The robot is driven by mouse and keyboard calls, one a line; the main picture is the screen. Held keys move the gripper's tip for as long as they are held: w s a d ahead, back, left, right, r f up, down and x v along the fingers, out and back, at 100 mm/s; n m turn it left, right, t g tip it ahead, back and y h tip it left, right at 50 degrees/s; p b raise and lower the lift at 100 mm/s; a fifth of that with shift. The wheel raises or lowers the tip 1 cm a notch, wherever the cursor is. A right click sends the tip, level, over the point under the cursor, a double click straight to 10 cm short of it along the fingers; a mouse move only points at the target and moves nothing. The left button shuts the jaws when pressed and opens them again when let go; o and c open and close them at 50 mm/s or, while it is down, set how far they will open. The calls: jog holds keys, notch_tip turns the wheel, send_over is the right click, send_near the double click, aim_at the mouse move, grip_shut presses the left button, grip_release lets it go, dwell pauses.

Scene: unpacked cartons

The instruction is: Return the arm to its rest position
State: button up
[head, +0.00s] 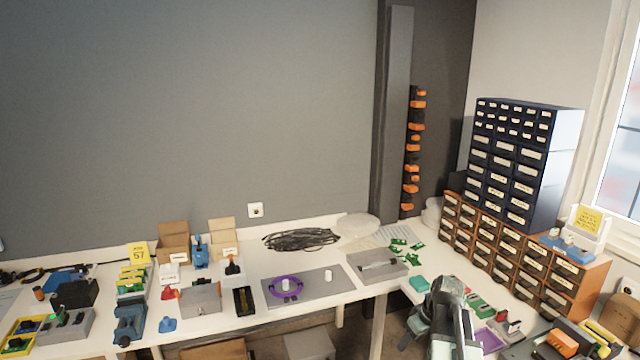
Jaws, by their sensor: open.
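My arm (461,325) rises from the bottom edge, right of the picture's middle, in the head view. It bends over near its top. My gripper (416,326) hangs at the left of the arm, in front of the gap beside the table leg. It is open and nothing shows between its jaws. The gripper is small and partly covered by my own arm, so its fingers are hard to make out.
A white L-shaped workbench (335,292) carries a grey mat with a purple ring (285,287), black cables (300,239), and green boards (401,246). Drawer cabinets (510,165) stand at the right. Tools and small parts crowd the right bench near my arm.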

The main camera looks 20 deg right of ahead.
jog(key=w+a+n+g, duration=0.1)
jog(key=a+n+g, duration=0.1)
jog(key=a, duration=2.4)
jog(key=s+a+f+m+g+h, duration=0.1)
jog(key=s+a+m, duration=0.2)
jog(key=s+m, duration=0.2)
jog(key=shift+s+a, duration=0.25)
jog(key=shift+a, duration=0.1)
jog(key=shift+f, duration=0.1)
jog(key=c, duration=0.3)
